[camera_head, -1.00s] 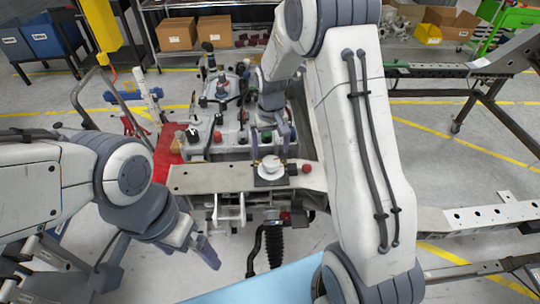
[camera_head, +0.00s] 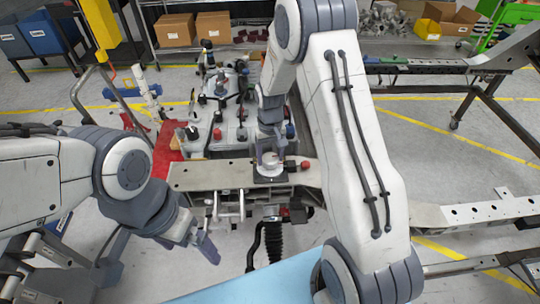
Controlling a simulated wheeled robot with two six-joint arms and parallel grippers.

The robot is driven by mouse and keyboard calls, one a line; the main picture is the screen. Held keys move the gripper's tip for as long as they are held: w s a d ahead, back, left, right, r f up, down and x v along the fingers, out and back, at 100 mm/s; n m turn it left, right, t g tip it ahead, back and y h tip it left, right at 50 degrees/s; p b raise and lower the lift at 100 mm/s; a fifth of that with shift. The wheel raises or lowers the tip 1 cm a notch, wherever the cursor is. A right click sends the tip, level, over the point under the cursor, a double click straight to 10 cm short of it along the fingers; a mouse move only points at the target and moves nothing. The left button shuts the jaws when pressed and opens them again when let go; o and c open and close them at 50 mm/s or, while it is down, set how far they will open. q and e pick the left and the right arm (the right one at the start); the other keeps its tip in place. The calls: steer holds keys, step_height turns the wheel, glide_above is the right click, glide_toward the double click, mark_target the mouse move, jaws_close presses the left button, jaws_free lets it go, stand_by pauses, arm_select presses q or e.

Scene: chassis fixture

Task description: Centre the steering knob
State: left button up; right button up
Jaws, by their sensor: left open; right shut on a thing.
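The steering knob (camera_head: 270,168) is a small white disc on a dark square base, set on the grey metal crossbeam (camera_head: 210,175) of the chassis. My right gripper (camera_head: 269,157) reaches down over the knob from above, and its fingers are shut on it. The fingers hide part of the knob, and its pointing direction is too small to tell. My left gripper (camera_head: 207,247) is open and empty, low in front of the crossbeam at the left, apart from the knob.
A red knob (camera_head: 305,165) sits just right of the steering knob. Behind the beam is a grey block with several knobs and levers (camera_head: 225,115). A black ribbed damper (camera_head: 273,240) hangs below the beam. A light blue surface (camera_head: 260,283) lies at the front.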

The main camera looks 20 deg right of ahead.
steer(key=shift+m, duration=0.4)
steer(key=m, duration=0.4)
steer(key=shift+m, duration=0.3)
steer(key=m, duration=0.9)
steer(key=shift+w+m, duration=0.1)
steer(key=shift+m, duration=0.3)
steer(key=m, duration=0.4)
steer(key=shift+r+m, duration=0.1)
steer(key=shift+m, duration=0.3)
steer(key=o, duration=1.4)
